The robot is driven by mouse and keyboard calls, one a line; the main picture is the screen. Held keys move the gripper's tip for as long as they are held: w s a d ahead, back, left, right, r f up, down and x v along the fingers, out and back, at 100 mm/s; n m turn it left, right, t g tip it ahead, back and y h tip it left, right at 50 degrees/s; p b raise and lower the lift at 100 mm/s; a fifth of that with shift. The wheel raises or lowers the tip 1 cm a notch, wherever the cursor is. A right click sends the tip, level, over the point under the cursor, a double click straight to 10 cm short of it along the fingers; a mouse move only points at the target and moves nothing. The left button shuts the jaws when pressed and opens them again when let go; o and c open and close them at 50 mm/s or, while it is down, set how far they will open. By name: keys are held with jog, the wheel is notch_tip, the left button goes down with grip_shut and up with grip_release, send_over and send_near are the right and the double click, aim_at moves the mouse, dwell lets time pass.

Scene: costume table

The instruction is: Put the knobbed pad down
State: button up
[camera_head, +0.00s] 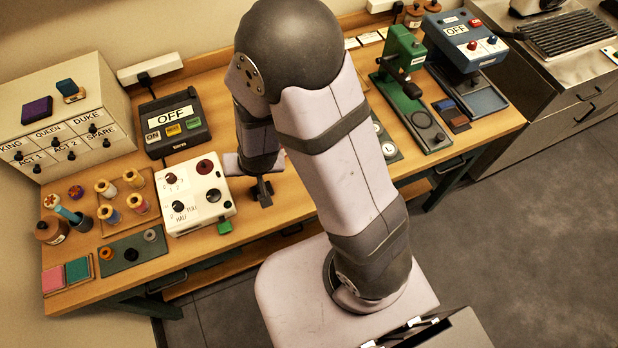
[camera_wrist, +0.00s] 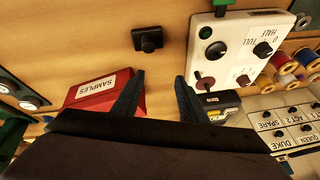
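The knobbed pad, a small dark block with a round knob on top (camera_wrist: 147,39), sits on the bare wooden table. In the head view the same dark pad (camera_head: 263,193) is near the table's front edge, right of the white control box. My gripper (camera_wrist: 159,76) is open, with nothing between its two dark fingers. The pad lies beyond the fingertips in the wrist view, apart from them. In the head view my gripper (camera_head: 256,166) is close to the pad on its far side, partly hidden by my arm.
The white control box (camera_head: 207,208) with knobs stands left of the pad. A red SAMPLES box (camera_wrist: 90,100) is beside my gripper in the wrist view. The OFF unit (camera_head: 172,130) stands behind the control box. Bare wood (camera_head: 262,219) surrounds the pad.

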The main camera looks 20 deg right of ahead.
jog(key=s+d+r+n+g, duration=0.1)
jog(key=s+d+r+g, duration=0.1)
jog(key=s+d+r, duration=0.3)
jog(key=s+d+r+n+g, duration=0.1)
jog(key=s+d+r+g, duration=0.2)
jog(key=s+d+r, duration=0.2)
jog(key=s, duration=0.3)
jog(key=shift+s+n+h, duration=0.3)
jog(key=shift+n+h, duration=0.1)
notch_tip(320, 180, down, 6)
jog(key=b, duration=0.5)
jog(key=shift+b, duration=0.4)
